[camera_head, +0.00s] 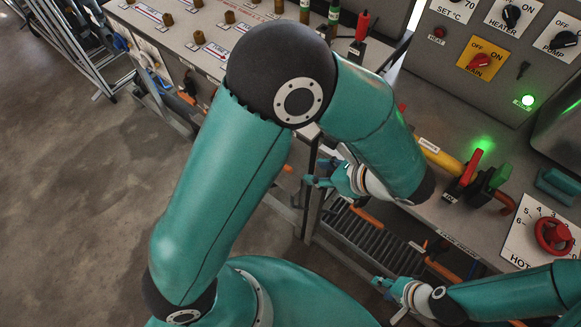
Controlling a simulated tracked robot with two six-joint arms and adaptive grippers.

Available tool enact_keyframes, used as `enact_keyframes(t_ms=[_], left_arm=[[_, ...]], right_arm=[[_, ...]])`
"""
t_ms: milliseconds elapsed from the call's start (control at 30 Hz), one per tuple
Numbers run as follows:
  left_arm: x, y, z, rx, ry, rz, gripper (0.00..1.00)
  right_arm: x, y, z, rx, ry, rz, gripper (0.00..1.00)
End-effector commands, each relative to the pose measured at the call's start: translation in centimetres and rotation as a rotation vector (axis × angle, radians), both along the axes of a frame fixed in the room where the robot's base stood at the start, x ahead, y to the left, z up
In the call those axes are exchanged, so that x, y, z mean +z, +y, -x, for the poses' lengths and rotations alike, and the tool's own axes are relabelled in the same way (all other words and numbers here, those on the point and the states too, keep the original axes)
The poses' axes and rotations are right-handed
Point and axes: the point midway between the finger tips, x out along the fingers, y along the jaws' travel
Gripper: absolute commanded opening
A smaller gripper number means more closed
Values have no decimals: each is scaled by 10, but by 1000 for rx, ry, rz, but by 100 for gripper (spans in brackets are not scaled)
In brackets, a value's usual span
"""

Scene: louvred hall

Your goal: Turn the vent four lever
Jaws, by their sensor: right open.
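I cannot make out a label reading vent four, so I cannot tell which part is its lever. A red-handled lever (468,171) stands on the right bench beside a dark green one (489,183). My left gripper (318,181) is small and partly behind my own arm, in front of the bench edge; I cannot tell if its fingers are apart. My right gripper (383,290) is at the lower right, open, below the bench front and away from the levers.
A red round valve (553,235) sits on a numbered plate at the right. A grey control panel (470,60) with switches stands behind. Several brass-coloured fittings (199,37) line the far bench. A slatted rack (365,240) lies below. My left arm covers the middle.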

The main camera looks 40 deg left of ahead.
Motion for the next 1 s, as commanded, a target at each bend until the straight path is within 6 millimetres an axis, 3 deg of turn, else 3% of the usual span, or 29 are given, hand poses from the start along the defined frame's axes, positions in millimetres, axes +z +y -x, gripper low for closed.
enact_keyframes(t_ms=[200, 500, 1000], left_arm=[[-36, 36, -1, 6, 7, -1, 40], [-73, 73, -4, 4, 6, 1, 40], [-85, 85, -6, 3, 2, 2, 40]], right_arm=[[2, 0, 0, 0, 0, 0, 43], [4, 0, 0, 0, 0, 0, 43], [4, 0, 0, 0, 0, 0, 43]])
